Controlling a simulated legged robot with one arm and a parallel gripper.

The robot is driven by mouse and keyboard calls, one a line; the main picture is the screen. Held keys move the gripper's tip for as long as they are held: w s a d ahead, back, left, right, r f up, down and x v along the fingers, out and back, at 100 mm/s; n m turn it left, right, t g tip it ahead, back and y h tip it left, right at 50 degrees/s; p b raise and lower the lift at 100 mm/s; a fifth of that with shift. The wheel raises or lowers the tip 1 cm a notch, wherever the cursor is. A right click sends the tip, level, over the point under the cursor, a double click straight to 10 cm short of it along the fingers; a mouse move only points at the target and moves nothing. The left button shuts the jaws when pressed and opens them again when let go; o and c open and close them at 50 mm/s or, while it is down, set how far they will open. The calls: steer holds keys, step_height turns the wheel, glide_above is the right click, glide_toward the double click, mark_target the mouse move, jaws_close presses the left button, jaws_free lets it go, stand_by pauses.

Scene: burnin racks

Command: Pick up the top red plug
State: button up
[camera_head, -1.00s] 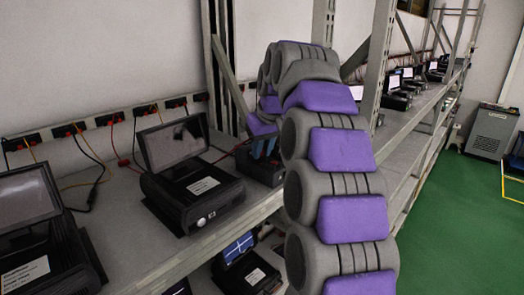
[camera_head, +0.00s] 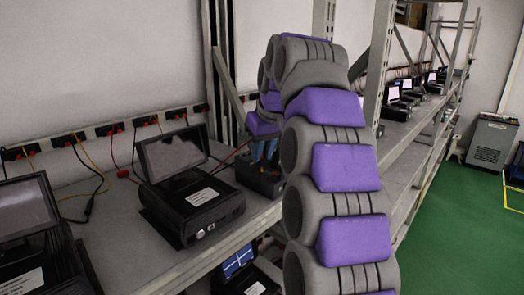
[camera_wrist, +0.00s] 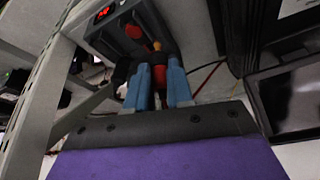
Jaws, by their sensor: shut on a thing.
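My gripper (camera_wrist: 159,88) has blue fingers, which show in the wrist view closed on a red plug (camera_wrist: 160,73). Part of the plug is hidden between the fingers. A second red, round piece (camera_wrist: 133,31) sits on the face of a dark box (camera_wrist: 107,40) with a lit red display, just beyond the fingertips. In the head view, the blue fingers (camera_head: 264,150) reach down at the dark box (camera_head: 258,178) on the shelf, and my arm partly covers it. The plug cannot be made out there.
A black screen terminal (camera_head: 190,195) stands on the shelf left of the box, with another terminal (camera_head: 30,225) further left. Cables and wall sockets (camera_head: 110,129) run behind. A grey rack post (camera_wrist: 42,110) stands close left of my gripper. Green floor (camera_head: 455,225) is clear at right.

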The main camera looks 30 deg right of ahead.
steer(key=s+a+b, duration=0.1)
steer(key=s+a, duration=0.2)
steer(key=s, duration=0.3)
steer(key=s+a+r+b, duration=0.1)
steer(key=s+a, duration=0.2)
steer(key=s, duration=0.3)
steer(key=shift+s+a+r, duration=0.15)
steer(key=shift+a, duration=0.1)
